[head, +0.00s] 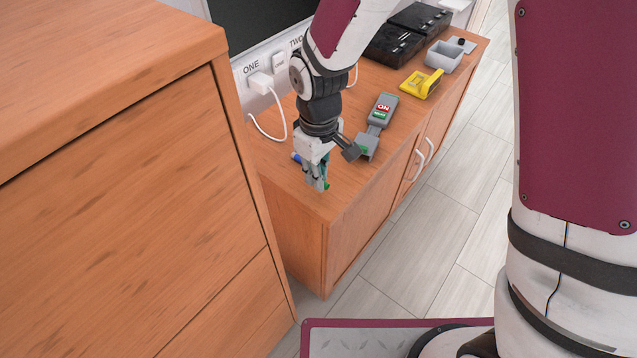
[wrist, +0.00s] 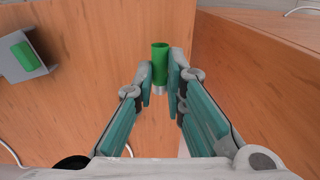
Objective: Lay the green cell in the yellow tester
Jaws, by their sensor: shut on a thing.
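My gripper (head: 317,186) is low at the near left end of the wooden cabinet top. It is shut on a green cell (wrist: 160,62), which stands out between the fingertips in the wrist view, with a silvery end towards me. In the head view the fingers hide most of this cell. The yellow tester (head: 420,84) lies farther back on the cabinet, up and right of my gripper and apart from it. Another green piece (wrist: 26,57) sits in a grey holder (wrist: 40,42) to the left in the wrist view.
A grey device with a red ON label (head: 383,108) lies between the holder and the tester. A grey bin (head: 444,58) and black boxes (head: 394,46) stand farther back. A tall wooden cabinet (head: 130,160) rises at left.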

